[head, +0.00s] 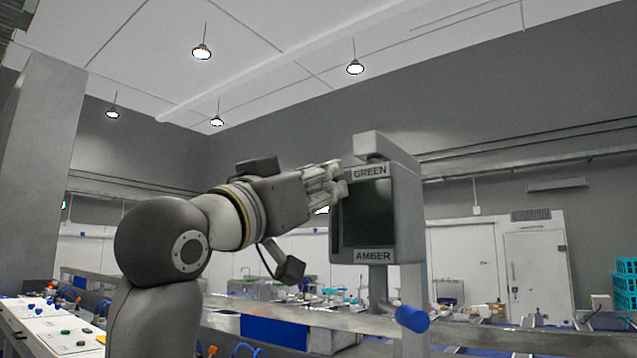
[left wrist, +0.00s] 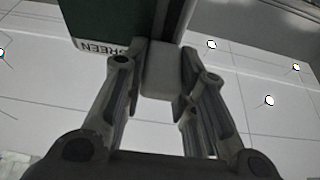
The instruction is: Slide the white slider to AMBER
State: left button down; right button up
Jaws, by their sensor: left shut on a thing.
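A grey box with a dark green panel (head: 368,215) stands on a post, with a GREEN label (head: 370,172) at the top and an AMBER label (head: 374,255) at the bottom. A dark slot (head: 336,228) runs down its left side. My left gripper (head: 338,184) is at the upper end of this slot, beside GREEN. In the left wrist view, the white slider (left wrist: 163,72) sits between the fingertips, and the gripper is shut on it. The fingers largely hide the slider in the head view. My right gripper is not in view.
A hood juts out over the top of the box (head: 385,143). A rail (head: 290,312) with a blue end cap (head: 412,318) runs below. A white table (head: 55,335) with small coloured items is at lower left. Blue crates (head: 625,290) stand far right.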

aim_at(335, 232)
pick_arm(q)
jog(key=shift+f+b, duration=2.9)
jog(key=shift+f, duration=0.8)
jog(key=shift+w+d+f, duration=0.1)
jog(key=c, duration=1.4)
grip_release()
jog(key=shift+o, duration=1.2)
